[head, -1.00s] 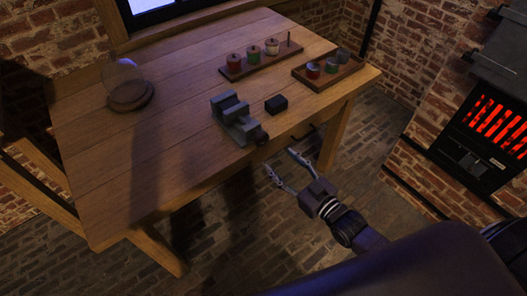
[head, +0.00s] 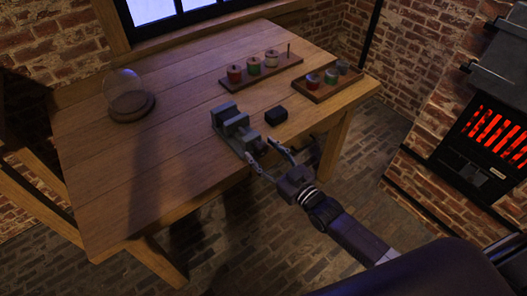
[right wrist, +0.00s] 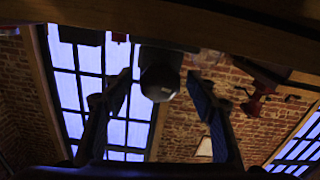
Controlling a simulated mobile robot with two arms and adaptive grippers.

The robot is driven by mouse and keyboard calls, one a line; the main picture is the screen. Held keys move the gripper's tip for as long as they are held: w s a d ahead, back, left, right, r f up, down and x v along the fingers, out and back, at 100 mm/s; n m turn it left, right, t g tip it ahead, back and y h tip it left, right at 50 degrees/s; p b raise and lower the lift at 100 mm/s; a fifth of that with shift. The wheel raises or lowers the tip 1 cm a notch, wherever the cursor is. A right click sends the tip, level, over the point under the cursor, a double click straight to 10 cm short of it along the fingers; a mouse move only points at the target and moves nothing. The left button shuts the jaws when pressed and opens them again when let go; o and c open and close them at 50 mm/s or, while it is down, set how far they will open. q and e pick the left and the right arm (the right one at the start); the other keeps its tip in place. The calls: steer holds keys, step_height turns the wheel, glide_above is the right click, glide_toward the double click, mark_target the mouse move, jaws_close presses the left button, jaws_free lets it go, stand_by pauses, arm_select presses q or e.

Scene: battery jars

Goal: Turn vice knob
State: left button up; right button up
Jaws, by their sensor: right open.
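A grey metal vice (head: 231,122) stands at the front edge of the wooden table. Its dark round knob (head: 260,146) is at the end facing my right arm. My right gripper (head: 262,151) is open, with one finger on each side of the knob. In the right wrist view the rounded knob (right wrist: 160,82) lies between the two spread fingers, with a gap on both sides. My left gripper is not in view.
A small black block (head: 276,116) lies right of the vice. Behind it, a wooden rack (head: 284,66) and a tray (head: 343,86) hold several jars. A glass dome (head: 127,92) stands at the table's left. The left front tabletop is clear.

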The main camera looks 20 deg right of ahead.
steer(key=c, duration=1.2)
steer(key=shift+o, duration=0.2)
steer(key=shift+m, duration=0.8)
steer(key=o, duration=1.2)
steer(key=shift+c, duration=0.2)
steer(key=shift+s, duration=0.15)
steer(key=v, duration=1.2)
